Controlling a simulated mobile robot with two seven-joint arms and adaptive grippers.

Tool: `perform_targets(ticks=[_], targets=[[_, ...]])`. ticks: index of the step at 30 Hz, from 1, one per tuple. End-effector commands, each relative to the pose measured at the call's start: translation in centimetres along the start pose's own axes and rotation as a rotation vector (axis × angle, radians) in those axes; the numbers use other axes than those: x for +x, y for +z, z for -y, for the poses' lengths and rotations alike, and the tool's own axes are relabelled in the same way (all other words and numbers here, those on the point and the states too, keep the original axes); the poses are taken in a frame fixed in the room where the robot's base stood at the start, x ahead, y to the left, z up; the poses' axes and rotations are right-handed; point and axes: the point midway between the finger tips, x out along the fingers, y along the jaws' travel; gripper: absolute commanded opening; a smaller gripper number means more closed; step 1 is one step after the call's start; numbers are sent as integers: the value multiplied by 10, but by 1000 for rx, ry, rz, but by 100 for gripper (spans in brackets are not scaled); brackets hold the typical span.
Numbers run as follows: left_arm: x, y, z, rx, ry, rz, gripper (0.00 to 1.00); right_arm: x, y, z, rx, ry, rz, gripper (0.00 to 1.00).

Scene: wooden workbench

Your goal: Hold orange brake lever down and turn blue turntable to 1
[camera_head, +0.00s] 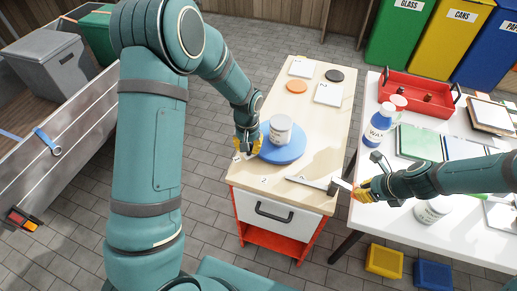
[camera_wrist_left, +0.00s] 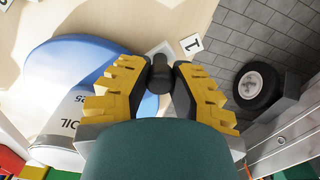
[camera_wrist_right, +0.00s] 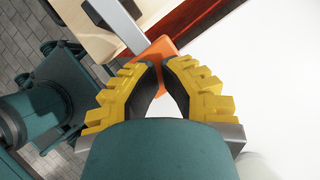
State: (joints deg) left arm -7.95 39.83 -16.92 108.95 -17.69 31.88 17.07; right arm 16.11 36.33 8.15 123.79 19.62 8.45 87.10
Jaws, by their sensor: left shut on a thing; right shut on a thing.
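The blue turntable (camera_head: 286,155) sits on the wooden workbench with a white can (camera_head: 281,131) on it. My left gripper (camera_head: 247,150) is at the turntable's left edge. In the left wrist view its fingers are shut on a dark round knob (camera_wrist_left: 160,76) beside the blue disc (camera_wrist_left: 62,62). A tile marked 1 (camera_wrist_left: 192,44) lies close to the knob. The brake lever has a grey bar (camera_head: 312,184) at the bench's front right. My right gripper (camera_head: 361,191) is shut on its orange end (camera_wrist_right: 156,57), partly hidden by the fingertips.
A tile marked 2 (camera_head: 263,180) lies near the bench's front edge. White cards and an orange disc (camera_head: 296,87) lie at the back. The white table (camera_head: 351,150) at the right holds a blue bottle (camera_head: 378,126) and a red tray (camera_head: 420,92). A gap separates bench and table.

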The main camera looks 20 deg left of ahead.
Motion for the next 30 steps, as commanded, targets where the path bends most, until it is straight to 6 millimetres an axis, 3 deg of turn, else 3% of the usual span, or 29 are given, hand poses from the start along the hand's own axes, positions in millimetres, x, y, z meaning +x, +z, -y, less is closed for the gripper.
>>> perform_targets(ticks=[12,29,30], targets=[[1,-9,9,106,0,3,0,0,0,0,0,0,0,0],[1,-10,11,124,0,3,0,0,0,0,0,0,0,0],[2,-10,11,124,0,3,27,0,0,0,0,0,0,0]])
